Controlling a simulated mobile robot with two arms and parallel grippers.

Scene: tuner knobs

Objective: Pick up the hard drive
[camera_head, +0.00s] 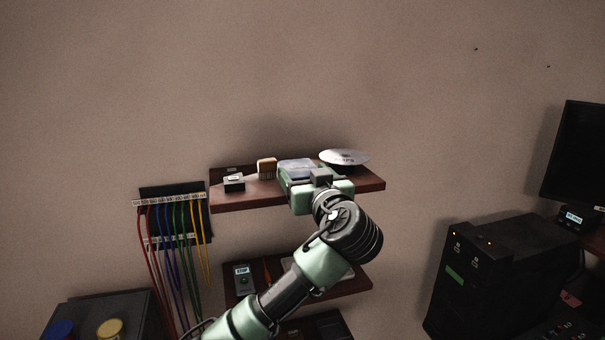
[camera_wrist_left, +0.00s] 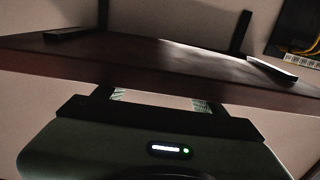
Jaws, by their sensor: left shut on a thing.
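The hard drive (camera_head: 297,166) looks like a flat silver-blue box above the upper shelf (camera_head: 265,196) in the head view. My left gripper (camera_head: 298,176) reaches it from the front and is shut on it. The gripper body hides the drive's near side. In the left wrist view the fingers (camera_wrist_left: 160,99) flank a pale strip, likely the drive's edge, in front of the dark shelf board (camera_wrist_left: 150,65). I cannot tell whether the drive touches the shelf. My right gripper is not in view.
On the upper shelf stand a small dark box (camera_head: 234,183), an orange-brown block (camera_head: 267,168) and a silver disc (camera_head: 344,157). A lower shelf (camera_head: 350,280) lies beneath my arm. Coloured cables (camera_head: 175,235) hang at left; a black computer tower (camera_head: 490,280) stands at right.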

